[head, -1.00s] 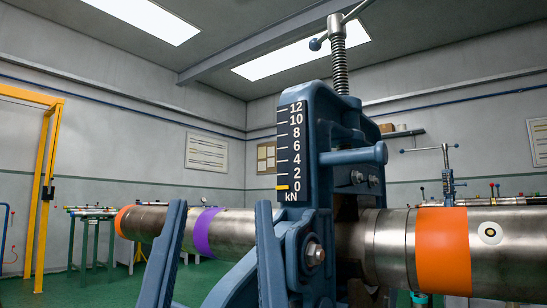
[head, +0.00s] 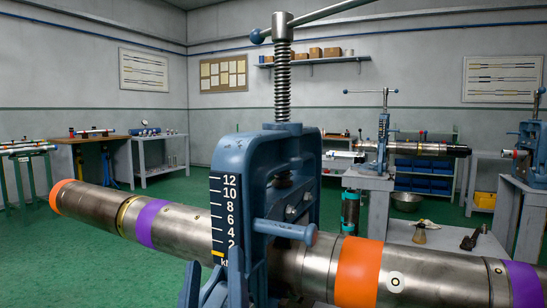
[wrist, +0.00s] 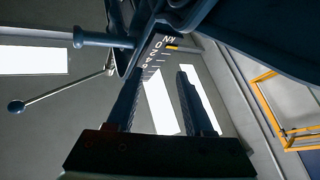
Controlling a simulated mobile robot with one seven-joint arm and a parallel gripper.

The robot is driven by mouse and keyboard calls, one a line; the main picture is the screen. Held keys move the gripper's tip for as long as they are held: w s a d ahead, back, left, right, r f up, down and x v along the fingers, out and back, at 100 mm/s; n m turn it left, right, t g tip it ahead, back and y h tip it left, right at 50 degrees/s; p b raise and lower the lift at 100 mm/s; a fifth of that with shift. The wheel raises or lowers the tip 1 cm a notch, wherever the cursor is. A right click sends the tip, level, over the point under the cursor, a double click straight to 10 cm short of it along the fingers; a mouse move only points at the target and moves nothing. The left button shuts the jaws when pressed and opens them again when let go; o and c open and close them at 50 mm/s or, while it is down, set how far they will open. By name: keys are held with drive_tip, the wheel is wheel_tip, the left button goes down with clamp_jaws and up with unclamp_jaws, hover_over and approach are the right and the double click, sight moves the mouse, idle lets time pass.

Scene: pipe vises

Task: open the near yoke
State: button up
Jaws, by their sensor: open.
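The near yoke (head: 262,165) is a blue frame standing upright over the steel pipe (head: 190,222). A threaded screw with a crossbar handle (head: 283,60) rises from its top. A black kN scale (head: 223,215) is on its face, with a yellow marker low down. A blue pin with a round knob (head: 285,232) sticks out sideways from the yoke; it also shows in the wrist view (wrist: 103,40). My gripper (head: 213,257) is open, fingers pointing up, below and in front of the scale. In the wrist view, my gripper (wrist: 160,75) has nothing between its fingers.
The pipe has orange (head: 359,272) and purple bands and runs across the foreground. Another vise (head: 383,135) stands on a bench behind, and one more (head: 530,145) at the right. Workbenches line the back left. Green floor lies open at left.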

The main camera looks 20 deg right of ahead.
drive_tip(key=r+p, duration=0.1)
drive_tip(key=p, duration=0.2)
drive_tip(key=d+n+g+p, duration=0.1)
drive_tip(key=p, duration=0.2)
drive_tip(key=d+r+n+g+p, duration=0.1)
drive_tip(key=p, duration=0.2)
drive_tip(key=shift+w+r+h+p, duration=0.25)
drive_tip(key=shift+r+h+p, duration=0.05)
drive_tip(key=shift+p, duration=0.1)
drive_tip(key=p, duration=0.2)
drive_tip(key=n+g+p, duration=0.1)
drive_tip(key=p, duration=0.2)
drive_tip(key=shift+s+d+r+h, duration=0.25)
drive_tip(key=shift+d+h, duration=0.05)
drive_tip(key=shift+d, duration=0.1)
drive_tip(key=n+g+p, duration=0.5)
drive_tip(key=n+p, duration=0.2)
drive_tip(key=p, duration=1.6)
approach(280, 231)
drive_tip(key=p+x, duration=0.2)
drive_tip(key=x, duration=0.9)
drive_tip(key=shift+c, duration=0.3)
clamp_jaws()
